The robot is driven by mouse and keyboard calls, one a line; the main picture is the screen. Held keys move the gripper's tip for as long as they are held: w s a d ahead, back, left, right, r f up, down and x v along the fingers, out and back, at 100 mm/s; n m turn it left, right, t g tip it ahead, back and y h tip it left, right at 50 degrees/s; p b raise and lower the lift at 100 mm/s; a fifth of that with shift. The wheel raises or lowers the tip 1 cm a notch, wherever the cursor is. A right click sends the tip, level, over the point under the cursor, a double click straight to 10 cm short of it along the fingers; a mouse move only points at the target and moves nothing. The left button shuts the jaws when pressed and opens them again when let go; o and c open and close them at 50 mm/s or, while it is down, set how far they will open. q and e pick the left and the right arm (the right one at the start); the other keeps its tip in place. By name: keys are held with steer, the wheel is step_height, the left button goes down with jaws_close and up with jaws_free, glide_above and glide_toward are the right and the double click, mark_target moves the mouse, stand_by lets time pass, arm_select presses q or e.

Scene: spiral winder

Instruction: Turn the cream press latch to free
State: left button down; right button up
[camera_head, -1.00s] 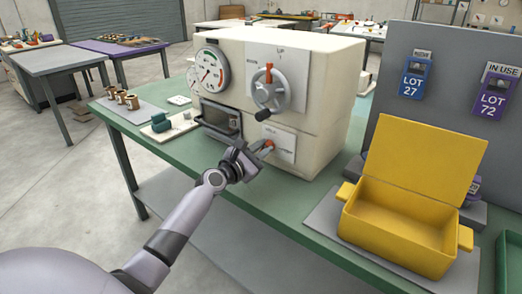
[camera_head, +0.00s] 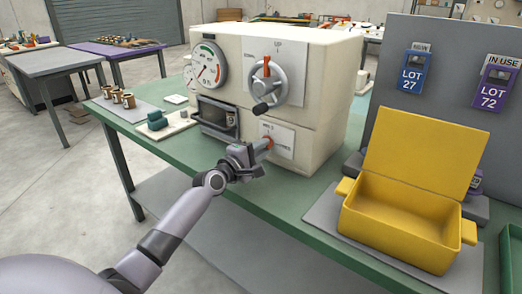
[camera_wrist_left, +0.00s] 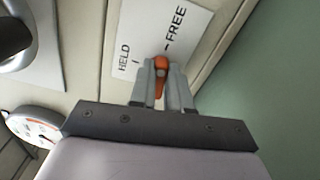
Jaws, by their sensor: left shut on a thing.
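The cream press (camera_head: 315,115) stands on the green bench. Its latch (camera_head: 268,140), a small orange lever, sits on a white plate (camera_head: 283,140) low on the front. In the left wrist view the latch (camera_wrist_left: 160,66) is between my fingers, and the plate (camera_wrist_left: 150,32) reads HELD and FREE. The orange tip lies close to the FREE tick. My left gripper (camera_head: 262,145) is shut on the latch, and its fingers (camera_wrist_left: 161,85) hide part of it. My right gripper is not in view.
A handwheel (camera_head: 283,80) with a black knob projects above the latch. A dark open recess (camera_head: 217,118) is left of it. A yellow open box (camera_head: 400,225) stands at right on a grey mat.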

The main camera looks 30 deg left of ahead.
arm_select(q)
steer(key=shift+f+m, duration=0.15)
steer(key=shift+m, duration=0.65)
steer(key=c, duration=1.1)
jaws_free()
steer(key=shift+s, duration=0.1)
steer(key=shift+s+a, duration=0.15)
steer(key=shift+s, duration=1.6)
steer(key=shift+s+a, duration=0.1)
steer(key=shift+s, duration=1.65)
